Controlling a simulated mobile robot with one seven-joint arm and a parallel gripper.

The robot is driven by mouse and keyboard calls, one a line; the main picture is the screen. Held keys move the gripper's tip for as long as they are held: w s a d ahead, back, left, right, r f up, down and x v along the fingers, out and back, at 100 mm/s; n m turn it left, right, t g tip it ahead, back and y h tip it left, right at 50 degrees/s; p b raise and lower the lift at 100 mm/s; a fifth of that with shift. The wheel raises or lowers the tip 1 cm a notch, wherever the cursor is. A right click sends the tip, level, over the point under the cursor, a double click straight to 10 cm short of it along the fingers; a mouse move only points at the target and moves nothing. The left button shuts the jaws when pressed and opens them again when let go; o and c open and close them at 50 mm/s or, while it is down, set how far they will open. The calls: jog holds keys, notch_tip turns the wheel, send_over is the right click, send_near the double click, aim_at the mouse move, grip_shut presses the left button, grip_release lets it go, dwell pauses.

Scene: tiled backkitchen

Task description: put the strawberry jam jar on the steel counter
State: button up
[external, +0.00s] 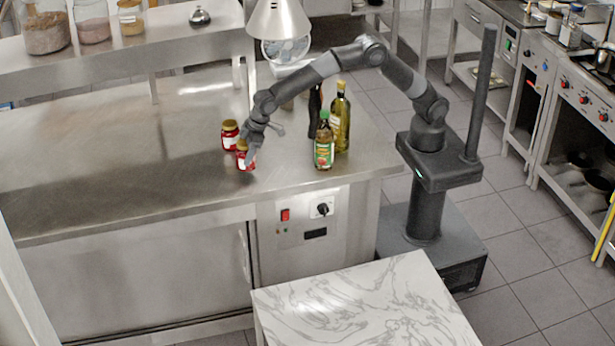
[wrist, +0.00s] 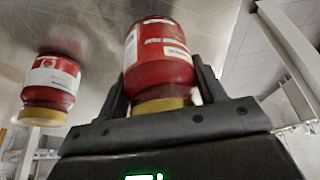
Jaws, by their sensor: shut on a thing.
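Two red jam jars with yellow lids and white labels are at the steel counter (external: 120,165). My gripper (external: 248,160) is at the front jar (external: 241,163), its fingers on both sides of it. In the wrist view this jar (wrist: 158,62) sits between the fingers, and my gripper (wrist: 160,90) is shut on it. The other jar (external: 230,134) stands just behind and to the left, apart from the fingers; it also shows in the wrist view (wrist: 52,82). I cannot tell whether the held jar touches the counter, or which jar is strawberry.
A sauce bottle (external: 324,148), an oil bottle (external: 341,122) and a dark bottle (external: 314,108) stand right of my gripper. A heat lamp (external: 280,22) hangs behind. A raised shelf (external: 175,40) holds large jars. The counter's left side is clear. A marble-topped table (external: 365,305) stands in front.

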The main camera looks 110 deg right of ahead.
jog(key=shift+f, duration=1.35)
jog(key=o, duration=1.4)
jog(key=shift+f, duration=0.15)
jog(key=v, duration=1.2)
